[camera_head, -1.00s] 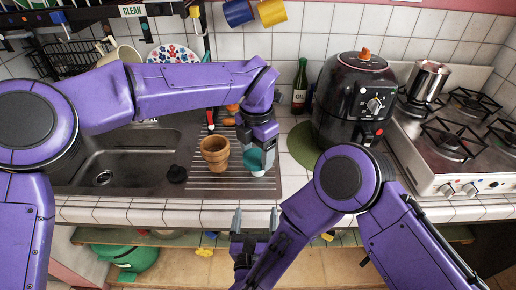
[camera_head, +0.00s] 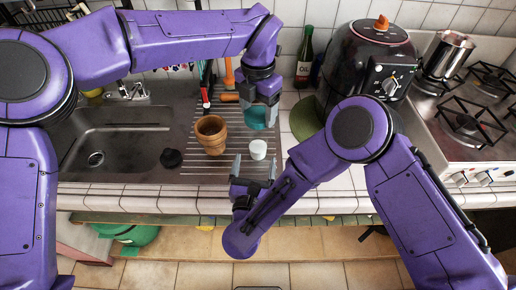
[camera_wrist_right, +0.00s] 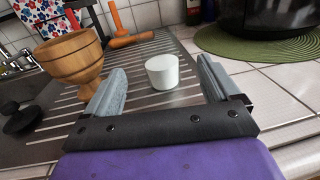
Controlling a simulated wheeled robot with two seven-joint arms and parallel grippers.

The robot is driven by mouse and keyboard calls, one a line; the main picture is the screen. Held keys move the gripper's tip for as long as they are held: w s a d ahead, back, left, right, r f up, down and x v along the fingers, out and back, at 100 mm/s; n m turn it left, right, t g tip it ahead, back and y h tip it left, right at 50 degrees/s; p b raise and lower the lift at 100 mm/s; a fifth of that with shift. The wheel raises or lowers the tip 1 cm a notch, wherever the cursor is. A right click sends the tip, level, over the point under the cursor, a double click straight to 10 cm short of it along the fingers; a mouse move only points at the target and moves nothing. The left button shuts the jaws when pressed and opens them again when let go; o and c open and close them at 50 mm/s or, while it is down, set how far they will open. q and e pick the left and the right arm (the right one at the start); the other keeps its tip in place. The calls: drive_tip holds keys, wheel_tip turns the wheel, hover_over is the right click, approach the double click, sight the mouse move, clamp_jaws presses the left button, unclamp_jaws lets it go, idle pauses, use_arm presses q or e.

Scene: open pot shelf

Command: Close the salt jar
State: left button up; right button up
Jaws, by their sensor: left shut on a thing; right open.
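A small white round pot (camera_head: 258,150), seemingly the salt jar, stands upright on the ribbed drainboard. The right wrist view shows it (camera_wrist_right: 162,72) between and just beyond my right fingers; its pale top does not show clearly whether it is open. My left gripper (camera_head: 261,102) is shut on a teal round piece (camera_head: 257,118), perhaps the lid, held above and behind the white pot, apart from it. My right gripper (camera_head: 254,167) is open and empty at the counter's front edge, its fingers pointing at the pot without touching it.
A wooden mortar-like cup (camera_head: 211,136) stands left of the white pot, near a black stopper (camera_head: 171,158) and the sink (camera_head: 115,140). Orange-handled tools lie behind. A green round mat (camera_head: 306,118) and black air fryer (camera_head: 365,70) stand to the right.

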sight(259, 137)
use_arm(q)
drive_tip(key=shift+w+f, duration=0.45)
drive_tip(key=shift+w, duration=0.35)
use_arm(e)
drive_tip(key=w, duration=0.6)
drive_tip(key=shift+w+d+f, duration=0.35)
drive_tip(key=shift+w+d, duration=0.05)
use_arm(q)
drive_tip(key=shift+s+r, duration=0.3)
drive_tip(key=shift+s, duration=0.3)
use_arm(e)
drive_tip(key=shift+w+d+r, duration=0.1)
drive_tip(key=shift+w+r, duration=0.15)
drive_tip(key=shift+w, duration=0.65)
use_arm(q)
drive_tip(key=shift+w+f, duration=0.2)
drive_tip(key=shift+w, duration=0.15)
use_arm(e)
drive_tip(key=shift+w+f, duration=0.15)
drive_tip(key=shift+w, duration=0.4)
drive_tip(key=shift+s, duration=0.1)
use_arm(q)
drive_tip(key=shift+s+r, duration=0.1)
drive_tip(key=shift+s, duration=0.05)
use_arm(e)
drive_tip(key=shift+s, duration=0.1)
drive_tip(key=c, duration=1.5)
use_arm(q)
drive_tip(key=shift+f, duration=2.55)
drive_tip(key=shift+f, duration=0.1)
